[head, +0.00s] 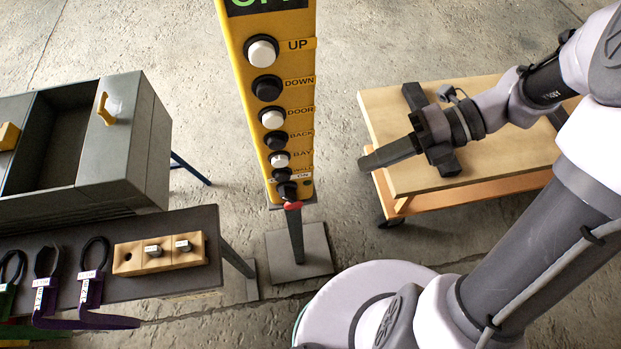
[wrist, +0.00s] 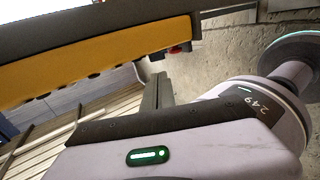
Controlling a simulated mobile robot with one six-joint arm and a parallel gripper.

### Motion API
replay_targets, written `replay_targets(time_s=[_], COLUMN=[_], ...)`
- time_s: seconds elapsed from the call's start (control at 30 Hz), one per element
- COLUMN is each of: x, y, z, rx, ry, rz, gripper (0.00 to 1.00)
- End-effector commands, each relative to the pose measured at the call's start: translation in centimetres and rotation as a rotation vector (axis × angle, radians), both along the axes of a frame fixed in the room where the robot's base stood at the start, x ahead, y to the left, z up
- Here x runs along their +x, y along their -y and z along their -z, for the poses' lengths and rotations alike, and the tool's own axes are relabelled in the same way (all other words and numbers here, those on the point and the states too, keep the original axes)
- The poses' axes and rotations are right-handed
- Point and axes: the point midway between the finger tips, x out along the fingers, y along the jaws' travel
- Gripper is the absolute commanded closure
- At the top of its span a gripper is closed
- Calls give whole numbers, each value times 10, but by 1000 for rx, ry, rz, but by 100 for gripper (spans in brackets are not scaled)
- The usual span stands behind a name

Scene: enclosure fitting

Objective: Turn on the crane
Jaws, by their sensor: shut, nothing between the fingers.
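A yellow control panel (head: 240,45) stands upright on a post in the middle of the head view. Its column of black and white buttons carries labels such as UP, DOWN, DOOR, BACK and BAY. Near its lower end is a black knob (head: 287,190) with a small ON label (head: 303,175) above and to its right. A red part (head: 293,205) sits just below the knob. The yellow panel (wrist: 110,62) shows edge-on in the wrist view, with the red part (wrist: 178,50) near its end. My gripper (head: 364,162) is shut and empty, right of the panel and apart from it.
A wooden-topped cart (head: 440,100) stands beneath my gripper. At left are a grey drawer cabinet (head: 110,150) and a dark bench (head: 190,222) with a wooden block (head: 130,262) and several looped tools (head: 92,285). The panel's base plate (head: 310,255) rests on the concrete floor.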

Motion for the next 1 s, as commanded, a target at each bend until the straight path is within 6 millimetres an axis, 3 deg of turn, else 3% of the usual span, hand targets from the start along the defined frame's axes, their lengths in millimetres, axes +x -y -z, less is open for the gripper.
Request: replay_targets(time_s=[0.17, 0.6, 0.8, 1.0], x=[-6, -24, -28, -29], y=[-20, -98, -115, -117], z=[16, 63, 70, 70], rx=[-1, 0, 0, 0], ry=[2, 2, 3, 2], rz=[-5, -6, -4, -2], gripper=[100, 100, 100, 100])
